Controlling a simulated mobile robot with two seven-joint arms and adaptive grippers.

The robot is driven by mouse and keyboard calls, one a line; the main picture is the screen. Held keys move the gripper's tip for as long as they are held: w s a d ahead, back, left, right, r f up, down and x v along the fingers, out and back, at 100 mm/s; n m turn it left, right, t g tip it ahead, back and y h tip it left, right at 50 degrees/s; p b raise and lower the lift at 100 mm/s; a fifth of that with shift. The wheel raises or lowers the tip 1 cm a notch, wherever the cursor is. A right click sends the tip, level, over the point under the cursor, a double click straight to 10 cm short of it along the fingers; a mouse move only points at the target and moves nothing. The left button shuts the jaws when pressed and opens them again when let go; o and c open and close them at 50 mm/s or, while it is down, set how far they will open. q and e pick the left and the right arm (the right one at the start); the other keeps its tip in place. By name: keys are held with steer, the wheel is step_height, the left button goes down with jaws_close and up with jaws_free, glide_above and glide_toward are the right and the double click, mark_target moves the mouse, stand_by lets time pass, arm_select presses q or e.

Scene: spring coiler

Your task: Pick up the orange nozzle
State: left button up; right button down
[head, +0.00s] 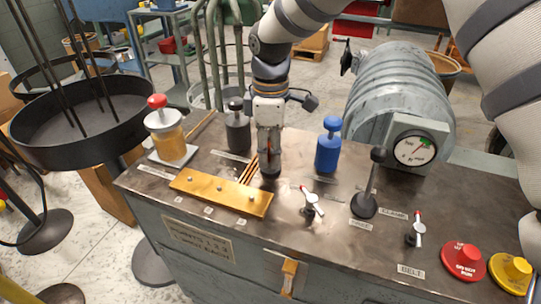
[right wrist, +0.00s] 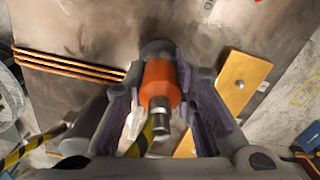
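The orange nozzle (right wrist: 158,85) stands between the two fingers of my right gripper (right wrist: 162,78), with its metal tip facing the wrist camera. The fingers are close on both sides of it. I cannot tell whether they press on it or leave a small gap. In the head view my right gripper (head: 268,150) points down at the bench top, behind the brass bar. My left gripper is not in view.
On the bench (head: 300,230), a brass bar (head: 222,193) lies in front of the gripper and copper rods (head: 248,168) beside it. A dark plunger (head: 237,130) and an amber jar (head: 168,135) stand left. A blue plunger (head: 329,145) and black lever (head: 370,185) stand right.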

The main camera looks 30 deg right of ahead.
mark_target(270, 141)
step_height(270, 141, up, 3)
steer(key=shift+w+r, duration=0.1)
steer(key=shift+r, duration=0.1)
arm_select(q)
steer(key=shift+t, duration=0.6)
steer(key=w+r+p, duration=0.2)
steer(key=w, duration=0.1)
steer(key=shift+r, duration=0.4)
arm_select(e)
steer(key=s+a+r, duration=0.7)
steer(key=s+r, duration=0.2)
steer(key=s, duration=0.3)
steer(key=shift+a+r, duration=0.25)
steer(key=shift+r, duration=0.05)
